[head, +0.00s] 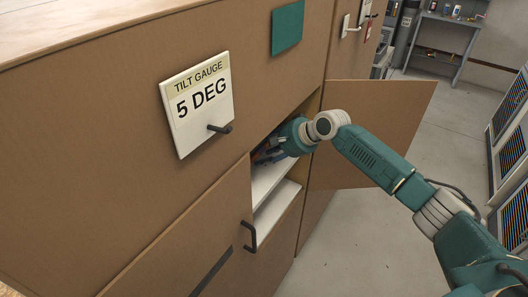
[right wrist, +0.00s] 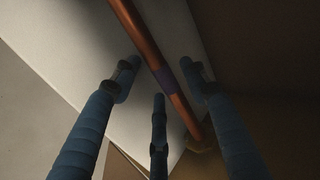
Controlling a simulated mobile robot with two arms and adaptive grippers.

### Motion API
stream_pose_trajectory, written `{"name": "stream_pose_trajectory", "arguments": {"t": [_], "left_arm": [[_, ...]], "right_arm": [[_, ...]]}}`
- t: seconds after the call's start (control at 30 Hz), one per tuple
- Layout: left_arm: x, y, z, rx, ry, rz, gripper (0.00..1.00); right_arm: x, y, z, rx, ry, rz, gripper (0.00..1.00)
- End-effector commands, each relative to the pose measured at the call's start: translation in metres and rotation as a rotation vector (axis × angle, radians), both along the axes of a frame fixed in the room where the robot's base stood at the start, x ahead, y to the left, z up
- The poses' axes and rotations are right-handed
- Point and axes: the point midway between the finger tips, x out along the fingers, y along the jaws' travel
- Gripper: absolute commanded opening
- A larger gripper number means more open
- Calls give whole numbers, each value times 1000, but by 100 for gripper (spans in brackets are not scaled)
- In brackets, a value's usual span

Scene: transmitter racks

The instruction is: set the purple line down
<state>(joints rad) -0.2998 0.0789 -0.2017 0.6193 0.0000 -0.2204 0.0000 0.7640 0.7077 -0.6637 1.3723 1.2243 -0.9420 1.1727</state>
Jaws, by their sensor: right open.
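The purple line shows in the right wrist view as a copper-coloured tube (right wrist: 141,38) with a purple band (right wrist: 168,78) round it. It runs slantwise from the top edge down to the right, over a pale shelf surface. My right gripper (right wrist: 158,82) is open, with its blue fingers apart on either side of the tube near the band. I cannot tell whether any finger touches it. In the head view my right gripper (head: 268,152) reaches into the open cabinet compartment and is partly hidden in shade; the tube cannot be made out there. My left gripper is not in view.
White shelves (head: 274,203) show inside the brown cabinet (head: 130,110). An open door (head: 385,108) stands beyond my right arm. A "TILT GAUGE 5 DEG" sign (head: 197,104) and a black handle (head: 250,237) are on the cabinet front. The grey floor (head: 345,235) at right is clear.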

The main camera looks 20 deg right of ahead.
Motion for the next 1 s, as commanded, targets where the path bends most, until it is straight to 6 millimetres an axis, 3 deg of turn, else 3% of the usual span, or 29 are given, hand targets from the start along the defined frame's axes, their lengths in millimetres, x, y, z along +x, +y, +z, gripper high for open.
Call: {"name": "stream_pose_trajectory", "arguments": {"t": [0.6,1.0], "left_arm": [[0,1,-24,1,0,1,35],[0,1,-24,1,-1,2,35]], "right_arm": [[-62,-50,73,0,-1,-1,44],[-68,-54,81,1,0,-1,44]]}}
